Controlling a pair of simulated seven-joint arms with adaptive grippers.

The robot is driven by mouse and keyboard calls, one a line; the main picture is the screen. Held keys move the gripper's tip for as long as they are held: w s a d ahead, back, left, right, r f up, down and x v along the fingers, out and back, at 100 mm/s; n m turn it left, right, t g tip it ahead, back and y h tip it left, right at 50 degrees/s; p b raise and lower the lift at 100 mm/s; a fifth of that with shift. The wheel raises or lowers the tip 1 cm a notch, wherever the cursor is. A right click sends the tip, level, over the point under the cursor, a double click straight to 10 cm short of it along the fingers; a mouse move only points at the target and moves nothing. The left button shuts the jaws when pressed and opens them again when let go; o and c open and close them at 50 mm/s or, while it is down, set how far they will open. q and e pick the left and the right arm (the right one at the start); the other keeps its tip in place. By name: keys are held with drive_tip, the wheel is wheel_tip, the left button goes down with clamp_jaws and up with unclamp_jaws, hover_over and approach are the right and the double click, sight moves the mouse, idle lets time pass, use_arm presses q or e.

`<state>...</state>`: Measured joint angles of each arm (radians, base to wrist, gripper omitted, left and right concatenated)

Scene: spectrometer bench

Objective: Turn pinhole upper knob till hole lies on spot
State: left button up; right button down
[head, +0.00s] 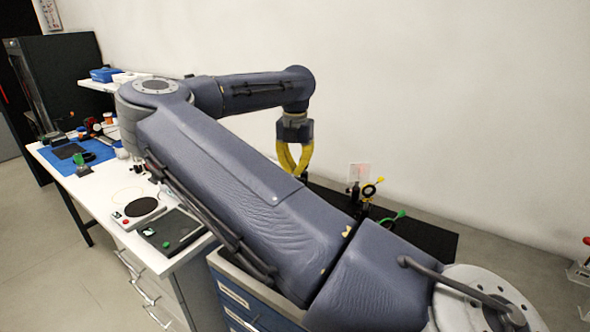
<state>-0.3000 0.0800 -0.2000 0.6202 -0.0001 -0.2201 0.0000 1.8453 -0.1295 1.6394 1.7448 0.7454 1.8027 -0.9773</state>
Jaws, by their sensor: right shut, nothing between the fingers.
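My right gripper (292,172), with yellow fingers, points down over the back of the bench, and its fingers are closed with nothing between them. To its right, apart from it, stands a small dark optical mount with a yellow ring-like part (370,189). Behind that is a pale, see-through card (359,172) with a faint reddish tint. A green-tipped part (393,217) sits lower right. Which part is the pinhole's upper knob, and where the hole lies against the spot, is too small to tell. My own arm hides much of the bench. My left gripper is not in view.
A dark board (436,238) lies under the optics. On the left, the white bench holds a device with a round black plate (143,207), a dark pad (170,232) and a blue mat (66,160). A plain wall stands close behind.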

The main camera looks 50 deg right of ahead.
drive_tip(key=shift+a+f+n, duration=0.1)
drive_tip(key=shift+n, duration=0.6)
drive_tip(key=c, duration=1.4)
unclamp_jaws()
drive_tip(key=shift+o, duration=0.2)
wheel_tip(320, 180, up, 12)
